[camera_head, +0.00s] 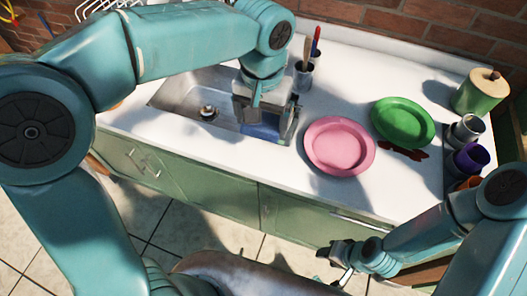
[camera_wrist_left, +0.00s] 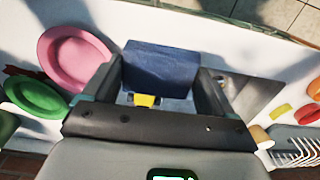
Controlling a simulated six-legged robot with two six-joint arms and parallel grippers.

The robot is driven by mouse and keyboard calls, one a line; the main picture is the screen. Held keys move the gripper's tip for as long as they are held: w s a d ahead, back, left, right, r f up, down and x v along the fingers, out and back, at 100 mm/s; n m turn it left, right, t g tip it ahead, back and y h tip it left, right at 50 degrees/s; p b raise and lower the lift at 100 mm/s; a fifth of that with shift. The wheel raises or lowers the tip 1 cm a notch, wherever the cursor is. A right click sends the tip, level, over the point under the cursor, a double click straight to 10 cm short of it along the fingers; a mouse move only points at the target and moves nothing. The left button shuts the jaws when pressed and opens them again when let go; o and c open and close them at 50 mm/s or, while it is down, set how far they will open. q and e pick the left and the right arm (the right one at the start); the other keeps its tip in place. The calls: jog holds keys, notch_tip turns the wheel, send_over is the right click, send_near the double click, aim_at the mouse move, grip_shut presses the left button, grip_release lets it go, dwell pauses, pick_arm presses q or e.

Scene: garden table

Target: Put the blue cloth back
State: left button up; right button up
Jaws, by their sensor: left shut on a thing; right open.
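The blue cloth (camera_head: 262,131) is between the fingers of my left gripper (camera_head: 266,118), at the right end of the sink. In the left wrist view the blue cloth (camera_wrist_left: 160,68) looks like a folded block, with a dark finger on each side. My left gripper (camera_wrist_left: 160,88) is shut on it. I cannot tell whether the cloth touches the counter or the sink rim. My right gripper (camera_head: 343,262) is open and empty, low in front of the counter.
The steel sink (camera_head: 168,100) lies left of the cloth. A pink plate (camera_head: 339,146) is close on its right, then a green plate (camera_head: 403,122) beside a red-brown stain (camera_head: 412,153). A utensil cup (camera_head: 303,78) stands behind. Cups and a canister (camera_head: 480,92) are far right.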

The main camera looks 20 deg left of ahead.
pick_arm(q)
send_over(262, 162)
jog(key=f, duration=0.9)
jog(key=shift+s+d+f, duration=0.1)
jog(key=shift+s+f, duration=0.15)
jog(key=f, duration=0.3)
jog(key=shift+w+f, duration=0.25)
jog(key=shift+f, duration=0.15)
jog(key=shift+s+f, duration=0.1)
jog(key=shift+f, duration=0.35)
jog(key=shift+f, duration=0.2)
jog(key=o, duration=0.8)
jog(key=shift+o, duration=0.4)
jog(key=shift+r, duration=0.1)
jog(key=shift+w+r, duration=0.2)
jog(key=shift+r, duration=0.1)
notch_tip(262, 162, up, 12)
jog(key=shift+s+f, duration=0.15)
jog(key=shift+f, duration=0.05)
